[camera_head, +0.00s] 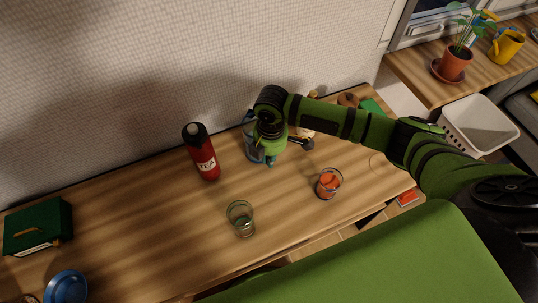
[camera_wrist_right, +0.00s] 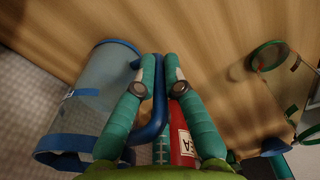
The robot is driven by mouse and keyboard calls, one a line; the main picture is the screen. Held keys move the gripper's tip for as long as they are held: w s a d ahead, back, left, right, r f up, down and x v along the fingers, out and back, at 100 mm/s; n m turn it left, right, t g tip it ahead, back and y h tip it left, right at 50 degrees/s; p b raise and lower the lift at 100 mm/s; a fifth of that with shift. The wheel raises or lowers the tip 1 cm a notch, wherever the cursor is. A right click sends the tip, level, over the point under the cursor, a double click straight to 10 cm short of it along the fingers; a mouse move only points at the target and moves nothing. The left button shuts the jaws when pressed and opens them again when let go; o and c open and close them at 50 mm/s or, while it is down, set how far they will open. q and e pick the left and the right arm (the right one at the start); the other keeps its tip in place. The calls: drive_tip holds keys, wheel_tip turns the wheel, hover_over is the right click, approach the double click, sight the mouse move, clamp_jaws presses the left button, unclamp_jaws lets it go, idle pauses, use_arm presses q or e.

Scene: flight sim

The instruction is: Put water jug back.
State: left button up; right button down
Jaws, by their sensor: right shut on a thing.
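The water jug (camera_head: 249,141) is clear with blue trim. It is upright at the back of the wooden counter, partly hidden behind my right gripper (camera_head: 268,158). In the right wrist view the jug (camera_wrist_right: 88,98) lies along the left side. There my right gripper's fingers (camera_wrist_right: 161,72) are shut on its blue handle (camera_wrist_right: 153,118). I cannot tell whether the jug's base touches the counter. My left gripper is not in view.
A red TEA bottle (camera_head: 203,155) stands just left of the jug. A clear glass (camera_head: 240,217) and a glass with orange-red contents (camera_head: 328,183) stand nearer the front. A green box (camera_head: 38,226) and blue dish (camera_head: 66,288) are at left. The counter (camera_head: 150,215) between is clear.

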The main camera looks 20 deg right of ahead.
drive_tip(key=c, duration=1.3)
unclamp_jaws()
wheel_tip(320, 180, up, 12)
drive_tip(key=shift+d+r+b, duration=0.1)
drive_tip(key=shift+d+b, duration=0.05)
drive_tip(key=shift+b, duration=0.55)
